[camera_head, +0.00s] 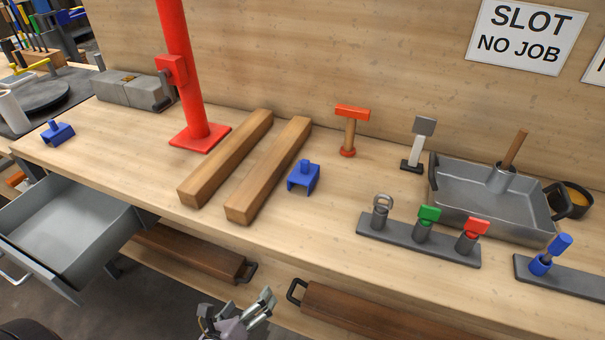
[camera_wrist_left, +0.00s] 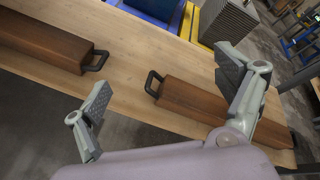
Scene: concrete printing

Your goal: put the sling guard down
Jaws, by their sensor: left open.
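Two blue U-shaped pieces with a knob on top, which look like sling guards, stand on the bench in the head view. One blue guard (camera_head: 303,178) stands right of the two wooden beams. The other blue guard (camera_head: 57,133) stands at the bench's left end. My left gripper (camera_head: 238,314) is low at the bottom edge, in front of the bench and apart from both guards. In the left wrist view my left gripper (camera_wrist_left: 166,105) has its fingers spread wide, with nothing between them. My right gripper is not seen.
Two wooden beams (camera_head: 228,157) lie beside a red post (camera_head: 184,80). A dark rack (camera_head: 400,239) with several tools and a grey tray (camera_head: 490,205) stand to the right. An open drawer (camera_head: 75,230) juts out at left. Brown handled blocks (camera_wrist_left: 195,100) lie on the lower shelf.

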